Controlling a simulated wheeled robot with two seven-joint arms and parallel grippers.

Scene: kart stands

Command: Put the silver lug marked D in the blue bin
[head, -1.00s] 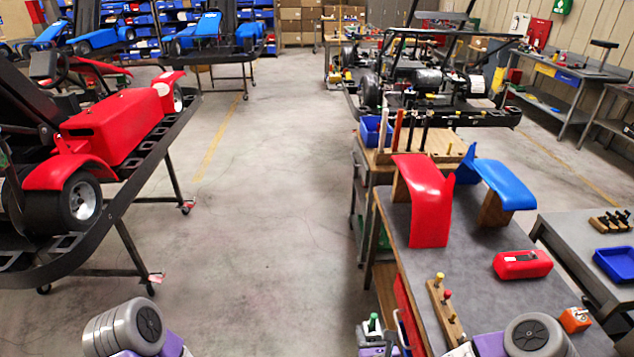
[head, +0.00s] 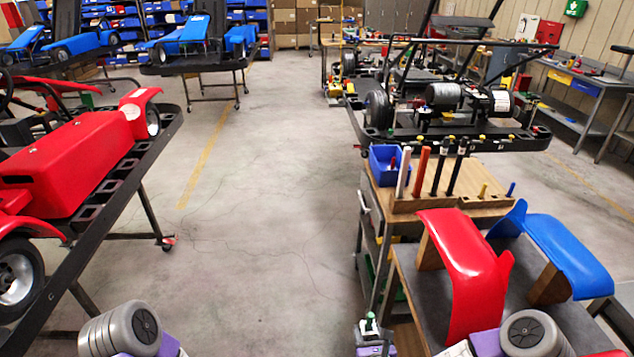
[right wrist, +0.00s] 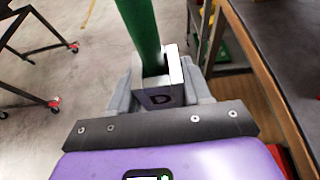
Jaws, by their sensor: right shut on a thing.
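The silver lug marked D (right wrist: 162,98) is between the fingers of my right gripper (right wrist: 160,92) in the right wrist view, its letter facing the camera. A green post (right wrist: 138,28) rises from it. In the head view my right gripper (head: 372,328) is low at the bottom, left of the near bench, with the green part (head: 370,319) on top. It is shut on the lug. The blue bin (head: 384,178) stands on the wood-topped cart ahead, left of the upright rods. My left gripper is out of view.
A red fender (head: 465,270) and a blue fender (head: 565,250) sit on the near bench at right. The cart (head: 470,206) also carries several upright rods (head: 440,165). A red kart (head: 70,165) on a stand is at left. The floor between (head: 260,220) is clear.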

